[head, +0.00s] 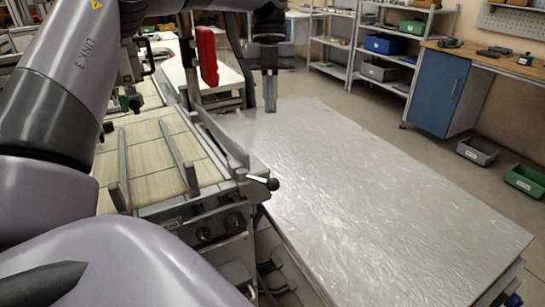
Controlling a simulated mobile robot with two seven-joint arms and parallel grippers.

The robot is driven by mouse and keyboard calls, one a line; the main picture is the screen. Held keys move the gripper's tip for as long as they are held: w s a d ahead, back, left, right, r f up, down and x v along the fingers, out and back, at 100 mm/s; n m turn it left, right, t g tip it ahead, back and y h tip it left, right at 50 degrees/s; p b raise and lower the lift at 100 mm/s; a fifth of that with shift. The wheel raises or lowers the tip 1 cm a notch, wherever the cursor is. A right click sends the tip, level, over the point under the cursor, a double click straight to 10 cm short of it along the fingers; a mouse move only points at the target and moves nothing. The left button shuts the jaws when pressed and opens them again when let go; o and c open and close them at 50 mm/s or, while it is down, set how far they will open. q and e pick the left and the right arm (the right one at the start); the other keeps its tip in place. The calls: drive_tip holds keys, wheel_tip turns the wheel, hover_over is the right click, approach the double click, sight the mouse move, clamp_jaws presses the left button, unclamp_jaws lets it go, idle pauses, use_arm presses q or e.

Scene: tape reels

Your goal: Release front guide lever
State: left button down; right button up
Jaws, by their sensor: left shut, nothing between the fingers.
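The front guide lever (258,179) is a short metal lever with a black ball knob. It sticks out to the right from the front corner of the machine with the slatted bed (150,150). My left gripper (270,105) points down in the upper middle, with its fingers together and nothing between them. It appears beyond the lever, above the far part of the grey metal table, and apart from the lever. Whether the lever is locked or released I cannot tell. My right gripper is not in view.
The wide grey metal table (380,190) is bare and lies right of the machine. A red upright part (206,55) stands on the machine's far side. A guide rail (220,135) runs along the bed's right edge. Shelves and a blue cabinet (438,92) stand at the back.

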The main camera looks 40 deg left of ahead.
use_arm(q)
approach(261, 179)
drive_tip(key=w+f, duration=0.4)
drive_tip(key=f, duration=0.1)
drive_tip(key=shift+s+d+f+p, duration=0.35)
drive_tip(key=shift+s+d+p, duration=0.2)
drive_tip(key=shift+s, duration=0.2)
drive_tip(key=shift+s+d+f+p, duration=0.4)
drive_tip(key=shift+s+d, duration=0.2)
drive_tip(key=shift+s, duration=0.15)
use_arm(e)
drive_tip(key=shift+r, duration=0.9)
